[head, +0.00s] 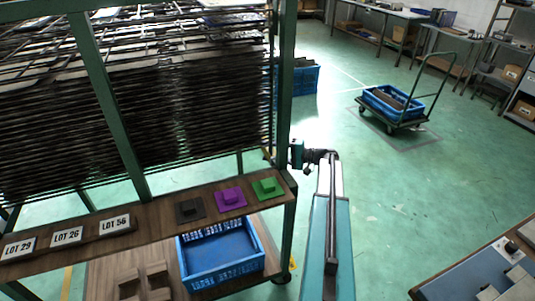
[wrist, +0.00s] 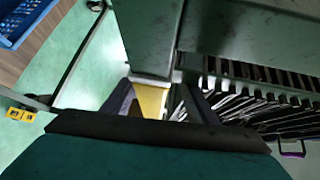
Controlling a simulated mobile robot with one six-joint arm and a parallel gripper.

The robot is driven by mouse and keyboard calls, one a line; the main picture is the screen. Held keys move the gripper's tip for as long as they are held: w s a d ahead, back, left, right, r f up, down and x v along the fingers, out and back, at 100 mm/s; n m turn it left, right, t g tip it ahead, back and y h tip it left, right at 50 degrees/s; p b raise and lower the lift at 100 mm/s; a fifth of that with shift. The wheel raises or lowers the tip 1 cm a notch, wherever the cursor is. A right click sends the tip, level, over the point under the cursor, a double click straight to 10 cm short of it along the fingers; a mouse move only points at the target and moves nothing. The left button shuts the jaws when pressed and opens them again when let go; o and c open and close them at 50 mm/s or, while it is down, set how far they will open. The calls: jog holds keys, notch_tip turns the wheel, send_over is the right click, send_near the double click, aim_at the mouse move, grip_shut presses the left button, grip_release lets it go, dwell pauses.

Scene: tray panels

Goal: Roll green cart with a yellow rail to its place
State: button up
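A tall green-framed cart (head: 108,105), a rack full of dark trays, fills the left of the head view. Its green post (wrist: 150,35) comes down the middle of the wrist view, with a yellow part (wrist: 149,98) at its lower end. My gripper (head: 298,155) is at the cart's right corner post in the head view. In the wrist view its two dark fingers (wrist: 155,88) stand either side of the yellow part, with a gap on the right. They look open; contact cannot be told.
A wooden shelf (head: 150,228) with lot signs and coloured blocks is in front of the cart, above a blue crate (head: 222,278). A flat trolley (head: 405,122) with a blue crate stands at the back right. Benches line the far wall. The green floor between is clear.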

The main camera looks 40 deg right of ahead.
jog(key=s+a+r+n+g+y, duration=0.1)
jog(key=s+a+r+n+y, duration=0.1)
jog(key=s+a+y, duration=0.1)
jog(key=s+a+r+n+g+y, duration=0.1)
jog(key=s+r, duration=0.1)
jog(key=shift+s+a+g, duration=0.2)
jog(key=shift+a+g, duration=0.1)
jog(key=shift+a, duration=0.1)
jog(key=w+d+m+t+h, duration=0.1)
jog(key=w+d+f+m+t+h, duration=0.1)
jog(key=w+d, duration=0.1)
jog(key=w+d+f+m+h, duration=0.1)
jog(key=d, duration=0.1)
jog(key=shift+w+d+f+t+h, duration=0.15)
jog(key=shift+f+t+h, duration=0.1)
jog(key=shift+t+h, duration=0.15)
jog(key=shift+r, duration=0.1)
jog(key=shift+s+d, duration=0.3)
jog(key=s+d+b, duration=0.2)
jog(key=s+d, duration=0.7)
jog(key=d, duration=0.2)
jog(key=shift+d+f, duration=0.15)
jog(key=shift+f, duration=0.1)
dwell(0.4)
jog(key=shift+b, duration=0.35)
dwell(0.4)
